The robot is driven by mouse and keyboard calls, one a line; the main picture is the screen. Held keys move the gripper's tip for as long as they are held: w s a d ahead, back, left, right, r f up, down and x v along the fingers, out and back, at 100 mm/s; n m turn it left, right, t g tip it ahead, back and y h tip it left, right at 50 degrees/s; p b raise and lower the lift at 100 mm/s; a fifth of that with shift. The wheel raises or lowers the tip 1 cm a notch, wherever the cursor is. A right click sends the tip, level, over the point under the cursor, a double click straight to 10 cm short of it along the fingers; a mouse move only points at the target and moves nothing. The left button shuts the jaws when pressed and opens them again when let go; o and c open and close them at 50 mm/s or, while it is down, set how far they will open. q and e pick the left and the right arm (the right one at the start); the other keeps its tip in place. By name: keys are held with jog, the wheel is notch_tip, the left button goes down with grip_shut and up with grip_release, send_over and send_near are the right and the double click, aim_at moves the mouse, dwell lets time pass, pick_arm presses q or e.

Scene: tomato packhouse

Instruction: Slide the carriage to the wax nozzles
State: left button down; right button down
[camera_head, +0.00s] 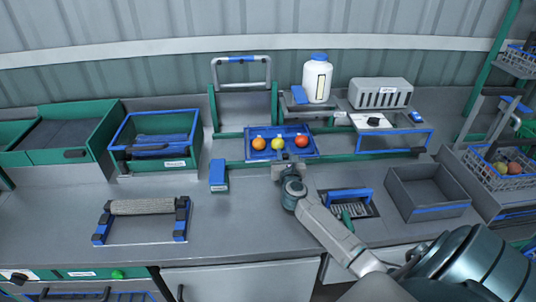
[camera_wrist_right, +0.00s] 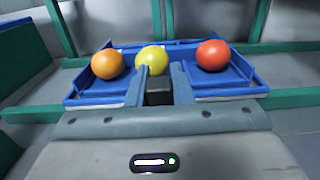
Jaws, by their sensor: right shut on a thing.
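The carriage (camera_head: 255,155) is a blue tray on a green rail (camera_head: 345,156) in the middle of the bench. It carries an orange, a yellow and a red tomato in a row. My right gripper (camera_head: 279,166) is at the carriage's front edge. In the right wrist view my gripper (camera_wrist_right: 160,85) is shut on a dark handle block (camera_wrist_right: 158,97) at the front of the carriage (camera_wrist_right: 222,92). A white bottle with a blue cap (camera_head: 318,80) stands behind the rail. I cannot make out the wax nozzles clearly. My left gripper is not in view.
A green frame with a grey top bar (camera_head: 241,60) stands behind the rail's left part. A blue block (camera_head: 219,175) sits at the rail's left end. A roller stand (camera_head: 142,208) is front left. A grey bin (camera_head: 427,193) and a brush tray (camera_head: 345,199) are right.

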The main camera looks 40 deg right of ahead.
jog(key=s+d, duration=0.1)
jog(key=d, duration=0.2)
jog(key=s+d, duration=0.1)
jog(key=shift+s+d, duration=0.15)
jog(key=shift+s, duration=0.2)
jog(key=c, duration=1.3)
grip_release()
jog(key=shift+s, duration=0.1)
jog(key=b+v, duration=0.1)
jog(key=v, duration=0.8)
jog(key=shift+s+f+b, duration=0.1)
jog(key=shift+s+b, duration=0.1)
jog(key=shift+b, duration=0.15)
jog(key=shift+s+a, duration=0.45)
jog(key=shift+s, duration=0.05)
